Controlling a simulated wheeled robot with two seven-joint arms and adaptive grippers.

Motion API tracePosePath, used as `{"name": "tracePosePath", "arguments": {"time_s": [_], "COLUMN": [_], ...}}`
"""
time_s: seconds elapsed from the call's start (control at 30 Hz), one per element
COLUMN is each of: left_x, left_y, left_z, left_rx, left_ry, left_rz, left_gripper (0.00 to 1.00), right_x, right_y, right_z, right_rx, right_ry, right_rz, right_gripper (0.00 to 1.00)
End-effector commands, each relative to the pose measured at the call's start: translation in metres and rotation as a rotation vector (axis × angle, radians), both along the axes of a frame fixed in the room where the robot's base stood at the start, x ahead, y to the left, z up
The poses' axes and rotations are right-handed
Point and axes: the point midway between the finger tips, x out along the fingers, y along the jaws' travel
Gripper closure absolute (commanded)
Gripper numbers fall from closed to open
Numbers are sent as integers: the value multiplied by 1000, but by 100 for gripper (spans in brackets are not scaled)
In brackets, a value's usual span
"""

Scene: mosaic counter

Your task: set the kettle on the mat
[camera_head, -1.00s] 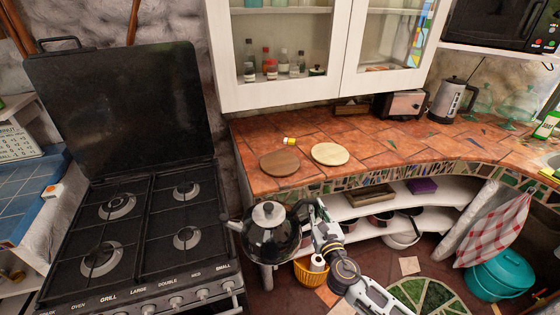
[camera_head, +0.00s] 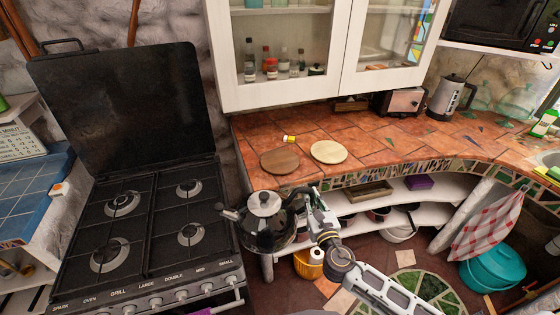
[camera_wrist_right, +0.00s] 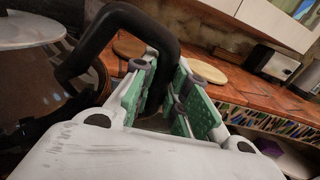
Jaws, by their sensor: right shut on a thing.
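A dark glossy kettle (camera_head: 268,232) with a silver lid and black handle hangs in front of the counter's left end, beside the stove. It looks upright, with its spout to the left. My right gripper (camera_head: 312,206) is shut on the kettle's handle, which passes between the green-padded fingers (camera_wrist_right: 162,92) in the right wrist view. Two flat round pieces lie on the counter, a brown one (camera_head: 280,162) and a paler one (camera_head: 328,152); I cannot tell which is the mat. Both are bare. My left gripper is not in view.
The stove (camera_head: 150,235) with its raised lid stands left of the kettle. A small yellow-capped bottle (camera_head: 289,139) lies behind the round pieces. The tiled counter (camera_head: 385,140) is mostly clear up to the toaster (camera_head: 398,102). Open shelves (camera_head: 350,207) sit below.

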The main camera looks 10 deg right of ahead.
Motion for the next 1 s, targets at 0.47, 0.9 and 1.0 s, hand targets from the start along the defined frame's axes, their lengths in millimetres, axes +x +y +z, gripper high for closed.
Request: {"name": "tracePosePath", "arguments": {"time_s": [0.47,0.9,1.0], "left_x": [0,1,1], "left_y": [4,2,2], "left_z": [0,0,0], "left_rx": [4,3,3], "left_ry": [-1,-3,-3], "left_rz": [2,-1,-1], "left_gripper": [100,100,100], "right_x": [1,-2,7], "right_y": [1,-16,-24], "right_z": [3,-2,6], "right_rx": [0,-13,-13], "right_ry": [-4,0,-1], "right_rz": [4,-21,-13], "right_gripper": [100,100,100]}}
